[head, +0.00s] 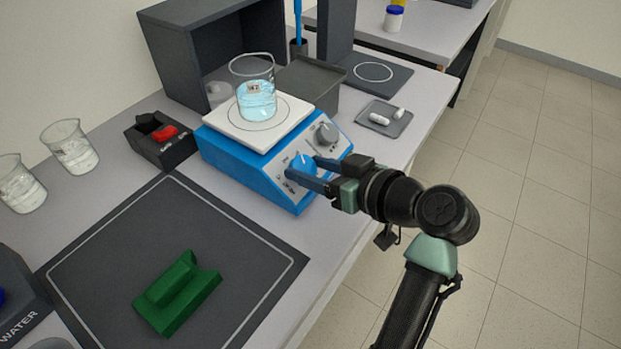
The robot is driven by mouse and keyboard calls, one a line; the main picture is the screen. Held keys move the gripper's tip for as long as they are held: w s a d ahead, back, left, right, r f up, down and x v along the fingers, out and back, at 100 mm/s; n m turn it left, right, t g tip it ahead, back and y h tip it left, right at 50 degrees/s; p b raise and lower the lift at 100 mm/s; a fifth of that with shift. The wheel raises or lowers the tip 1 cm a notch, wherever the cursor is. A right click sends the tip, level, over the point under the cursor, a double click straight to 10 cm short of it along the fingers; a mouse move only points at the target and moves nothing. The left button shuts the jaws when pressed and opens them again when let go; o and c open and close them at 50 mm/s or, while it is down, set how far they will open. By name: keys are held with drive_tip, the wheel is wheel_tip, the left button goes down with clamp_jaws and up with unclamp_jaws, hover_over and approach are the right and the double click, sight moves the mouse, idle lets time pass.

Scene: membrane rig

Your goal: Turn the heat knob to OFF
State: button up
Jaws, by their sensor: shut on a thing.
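A blue and white hotplate stirrer (222,151) stands on the bench, with two knobs on its sloped front panel. The left knob is blue (303,163) with a pale pointer line. The right knob is grey (326,134). The panel print is too small to read, so I cannot tell from it which one is the heat knob or where OFF lies. My gripper (302,168) reaches in from the right and is shut on the blue knob, one finger on each side. The fingers hide part of this knob and the markings around it.
A beaker of blue liquid (257,101) stands on the hotplate's white top. A black box with a red switch (165,133) is to its left. A small tray with white stir bars (384,118) lies to the right. A green block (178,292) rests on the dark mat (110,245).

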drive_tip(key=n+y+b, duration=0.1)
drive_tip(key=n, duration=0.1)
drive_tip(key=n+g+b, duration=0.1)
drive_tip(key=n+b, duration=0.1)
drive_tip(key=shift+w+d+f+g+y, duration=0.15)
drive_tip(key=shift+g+y, duration=0.15)
drive_tip(key=shift+y, duration=0.1)
drive_tip(key=shift+n+g+y+b, duration=0.3)
drive_tip(key=shift+n+g+b, duration=0.4)
drive_tip(key=shift+n+b, duration=0.5)
drive_tip(key=shift+n, duration=0.3)
drive_tip(key=o, duration=1.4)
drive_tip(key=shift+c, duration=0.2)
drive_tip(key=p+v, duration=0.1)
drive_tip(key=v, duration=1.2)
drive_tip(key=shift+w, duration=0.15)
